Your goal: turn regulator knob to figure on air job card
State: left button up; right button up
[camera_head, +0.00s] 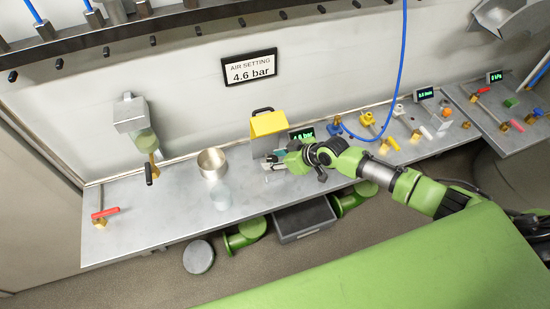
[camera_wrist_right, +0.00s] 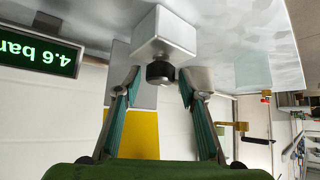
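The air job card (camera_head: 249,68) on the back wall reads "AIR SETTING 4.6 bar". The regulator is a pale grey block (camera_wrist_right: 165,35) with a short black knob (camera_wrist_right: 160,73) in the right wrist view. The green-lit display (camera_wrist_right: 43,48) reads "4.6 bar", upside down there; the display also shows in the head view (camera_head: 301,135), partly covered by my arm. My right gripper (camera_head: 273,166) is at the regulator. In the wrist view its fingertips (camera_wrist_right: 160,86) stand apart on either side of the knob, with visible gaps. My left gripper is not in view.
A yellow-topped grey unit (camera_head: 268,124) stands close behind my right gripper. Several valves and fittings line the bench to the right. A blue hose (camera_head: 404,50) hangs down.

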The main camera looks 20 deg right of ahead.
jog(key=v, duration=1.2)
jog(key=shift+f, duration=0.1)
dwell(0.4)
